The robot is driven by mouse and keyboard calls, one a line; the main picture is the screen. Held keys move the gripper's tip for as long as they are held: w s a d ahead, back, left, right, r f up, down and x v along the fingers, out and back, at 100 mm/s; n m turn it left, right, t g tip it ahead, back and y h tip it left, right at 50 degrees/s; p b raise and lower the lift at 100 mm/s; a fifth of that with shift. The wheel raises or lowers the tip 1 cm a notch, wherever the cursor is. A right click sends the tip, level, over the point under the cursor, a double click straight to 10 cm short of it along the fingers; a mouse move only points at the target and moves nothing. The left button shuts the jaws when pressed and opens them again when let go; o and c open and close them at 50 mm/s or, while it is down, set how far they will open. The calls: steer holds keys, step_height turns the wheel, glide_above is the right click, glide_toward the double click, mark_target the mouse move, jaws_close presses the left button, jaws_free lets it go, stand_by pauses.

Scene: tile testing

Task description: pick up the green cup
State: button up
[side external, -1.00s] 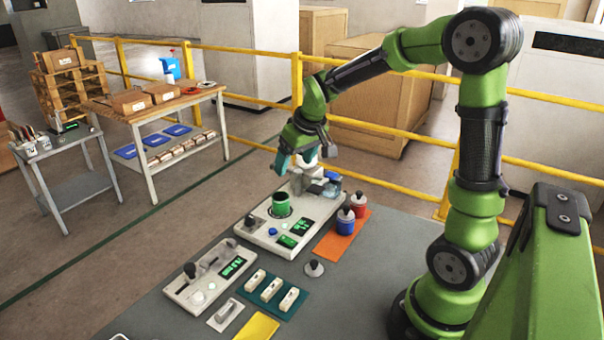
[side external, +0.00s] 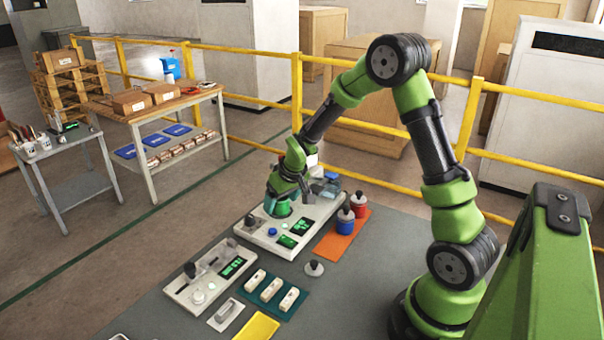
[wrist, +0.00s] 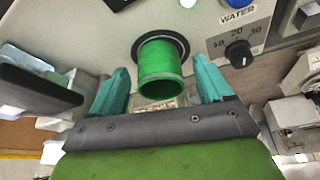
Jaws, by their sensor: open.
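The green cup (wrist: 160,72) stands in a dark round ring on the white testing machine (side external: 262,234). In the wrist view its open rim faces the camera. My gripper (wrist: 160,88) is open, with one teal finger on each side of the cup. Gaps show between the fingers and the cup, so I see no grip on it. In the side external view my gripper (side external: 279,205) is low over the machine and hides most of the cup.
A dial marked WATER (wrist: 238,54) sits close to the cup. Blue (side external: 346,222) and red (side external: 358,205) containers stand on an orange mat (side external: 340,240) to the right. A second device (side external: 210,277) stands in front. A yellow railing (side external: 250,95) runs behind.

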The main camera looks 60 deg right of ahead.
steer(key=shift+w+f, duration=0.1)
steer(key=shift+f, duration=0.05)
steer(key=c, duration=1.1)
steer(key=shift+c, duration=0.2)
